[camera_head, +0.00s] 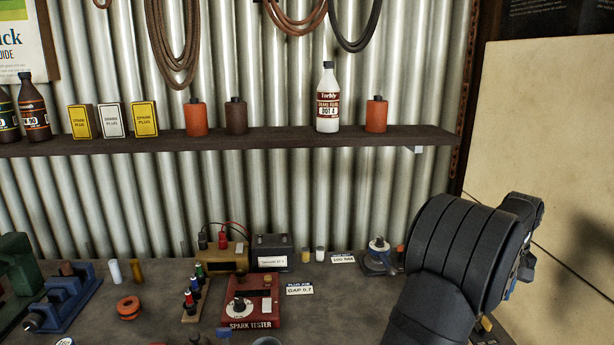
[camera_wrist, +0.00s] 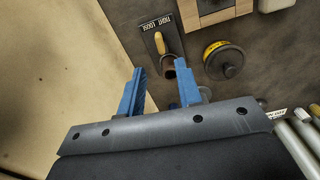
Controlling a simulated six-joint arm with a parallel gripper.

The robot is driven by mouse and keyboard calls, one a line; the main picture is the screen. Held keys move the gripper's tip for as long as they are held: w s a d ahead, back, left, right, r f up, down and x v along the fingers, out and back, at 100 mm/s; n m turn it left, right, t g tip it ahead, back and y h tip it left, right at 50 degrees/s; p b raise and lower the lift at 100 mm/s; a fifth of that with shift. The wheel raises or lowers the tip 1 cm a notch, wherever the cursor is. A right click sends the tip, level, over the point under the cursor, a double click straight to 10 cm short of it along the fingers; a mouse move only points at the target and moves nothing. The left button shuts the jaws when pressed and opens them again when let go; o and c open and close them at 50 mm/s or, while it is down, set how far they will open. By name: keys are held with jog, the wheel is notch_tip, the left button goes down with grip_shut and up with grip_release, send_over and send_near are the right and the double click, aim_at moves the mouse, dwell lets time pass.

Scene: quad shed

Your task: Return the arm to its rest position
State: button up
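In the wrist view, my gripper (camera_wrist: 160,84) shows two blue fingers spread apart with a clear gap between them. Nothing is held between the fingertips. The bench lies beyond them, with a dark plate marked TIGHT LOOSE (camera_wrist: 153,20) just past the gap. In the head view, my black arm rises at the lower right, in front of the cream panel. It hides most of the gripper there, and the fingertips cannot be made out.
A round yellow-and-black item (camera_wrist: 224,60) and a wooden frame (camera_wrist: 215,16) lie near the plate. A red spark tester (camera_head: 250,306), a blue vise (camera_head: 68,300) and a dial device (camera_head: 379,258) stand on the bench. A loaded shelf (camera_head: 260,140) crosses the corrugated wall. A cream panel (camera_head: 555,130) stands right.

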notch_tip(320, 180, down, 9)
jog(key=shift+r, duration=0.1)
jog(key=shift+r+m, duration=0.15)
jog(key=shift+m, duration=0.65)
jog(key=m, duration=0.6)
jog(key=shift+m, duration=0.4)
jog(key=m, duration=0.3)
jog(key=shift+m, duration=2.6)
jog(key=shift+r, duration=0.1)
